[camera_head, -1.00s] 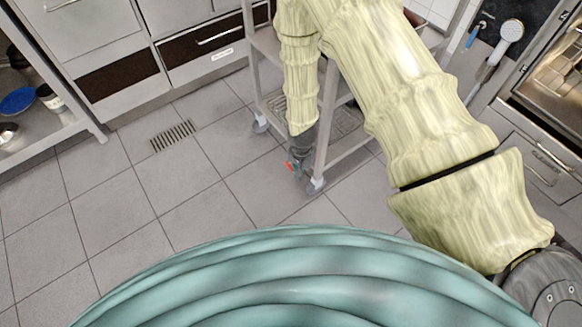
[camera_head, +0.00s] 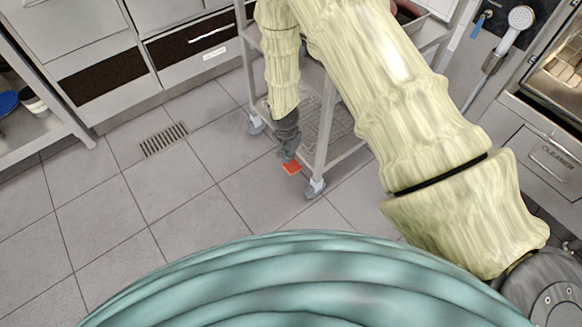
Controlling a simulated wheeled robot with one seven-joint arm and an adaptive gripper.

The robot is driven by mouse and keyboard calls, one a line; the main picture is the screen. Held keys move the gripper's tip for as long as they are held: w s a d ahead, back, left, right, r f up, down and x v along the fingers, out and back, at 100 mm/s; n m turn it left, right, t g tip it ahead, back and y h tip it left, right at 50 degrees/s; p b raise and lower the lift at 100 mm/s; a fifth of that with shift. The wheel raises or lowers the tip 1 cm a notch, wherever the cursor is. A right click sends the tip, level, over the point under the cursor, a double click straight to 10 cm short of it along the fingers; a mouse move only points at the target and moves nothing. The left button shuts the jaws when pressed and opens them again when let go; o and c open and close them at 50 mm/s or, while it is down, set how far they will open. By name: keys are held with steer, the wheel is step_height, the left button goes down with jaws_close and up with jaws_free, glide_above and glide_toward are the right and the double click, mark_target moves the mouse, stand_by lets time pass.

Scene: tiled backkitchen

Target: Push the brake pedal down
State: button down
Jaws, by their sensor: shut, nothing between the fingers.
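The brake pedal is the small red tab (camera_head: 292,168) low on the trolley's front caster (camera_head: 315,188), just left of that wheel. My gripper (camera_head: 287,155) is dark grey and points down at the end of my cream-sleeved arm. Its tip is right above the red tab and overlaps its upper edge in the picture. I cannot tell whether they touch. The fingers are small and look closed together, with nothing seen between them. The top edge of the tab is partly hidden by the gripper.
The metal trolley (camera_head: 327,130) stands behind my gripper, with another caster (camera_head: 256,125) at its left. Steel drawers (camera_head: 195,45) line the back, and a steel shelf (camera_head: 60,133) stands at left. The tiled floor (camera_head: 200,205) with a drain grate (camera_head: 163,139) is clear.

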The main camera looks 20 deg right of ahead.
mark_target(289, 169)
steer(key=shift+w+d+f+b, duration=0.1)
steer(key=shift+d+f+b, duration=0.05)
steer(key=shift+f+b, duration=1.3)
steer(key=shift+w+d+f+b, duration=0.1)
steer(key=shift+f+b, duration=0.9)
steer(key=shift+f, duration=0.8)
steer(key=shift+f+b, duration=0.75)
steer(key=shift+f, duration=1.2)
steer(key=shift+r, duration=0.2)
steer(key=shift+s+a+r+p, duration=0.2)
steer(key=shift+p, duration=0.2)
steer(key=shift+s+a+r+p, duration=0.3)
steer(key=shift+s+a+p, duration=0.45)
steer(key=shift+a, duration=0.2)
steer(key=shift+r, duration=0.1)
